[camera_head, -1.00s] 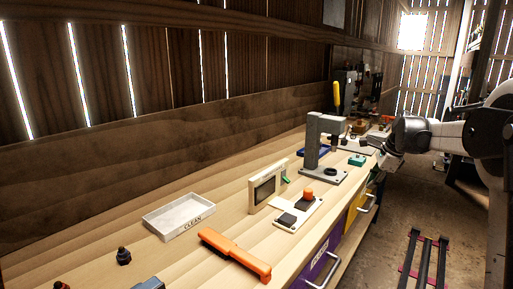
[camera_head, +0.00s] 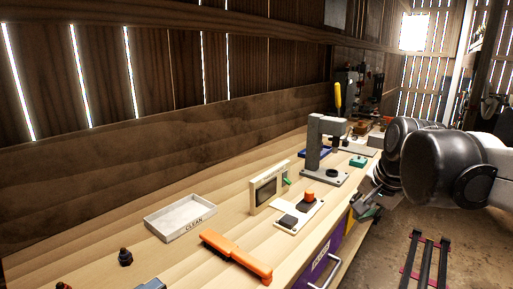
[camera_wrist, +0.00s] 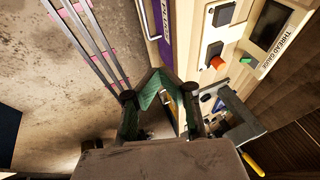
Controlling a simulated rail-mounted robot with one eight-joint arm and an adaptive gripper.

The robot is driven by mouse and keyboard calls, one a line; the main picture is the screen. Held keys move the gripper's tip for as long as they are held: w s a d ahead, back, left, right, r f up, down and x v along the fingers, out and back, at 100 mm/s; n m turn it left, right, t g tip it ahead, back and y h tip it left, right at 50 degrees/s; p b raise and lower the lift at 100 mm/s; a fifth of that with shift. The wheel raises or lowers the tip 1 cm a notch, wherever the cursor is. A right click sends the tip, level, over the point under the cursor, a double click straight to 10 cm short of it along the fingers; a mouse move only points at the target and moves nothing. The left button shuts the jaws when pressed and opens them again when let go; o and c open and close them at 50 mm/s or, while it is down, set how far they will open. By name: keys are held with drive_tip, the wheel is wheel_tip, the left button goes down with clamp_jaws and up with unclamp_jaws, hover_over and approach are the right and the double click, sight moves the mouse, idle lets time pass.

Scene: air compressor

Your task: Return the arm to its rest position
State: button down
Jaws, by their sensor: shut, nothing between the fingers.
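My gripper (camera_head: 366,208) hangs in the air at the right of the workbench (camera_head: 318,232), beside its front edge in the head view. In the wrist view my gripper (camera_wrist: 158,78) is shut, with its green-lined fingertips together and nothing between them. My arm (camera_head: 440,165) reaches in from the right edge of the head view and hides part of the drawers below the bench.
The bench holds a grey press stand (camera_head: 314,145), a thread gauge (camera_head: 268,187), an orange-button box (camera_head: 300,212), an orange-handled brush (camera_head: 235,255) and a white tray (camera_head: 180,217). A drawer handle (camera_head: 325,272) juts from the front. Floor rails (camera_head: 427,265) lie at lower right.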

drive_tip(key=s+a+f+n+t, duration=0.1)
drive_tip(key=s+f+n, duration=0.3)
drive_tip(key=s, duration=0.4)
drive_tip(key=s+a+f+n, duration=0.3)
drive_tip(key=s+n, duration=0.1)
drive_tip(key=s, duration=0.4)
drive_tip(key=shift+f+t, duration=0.4)
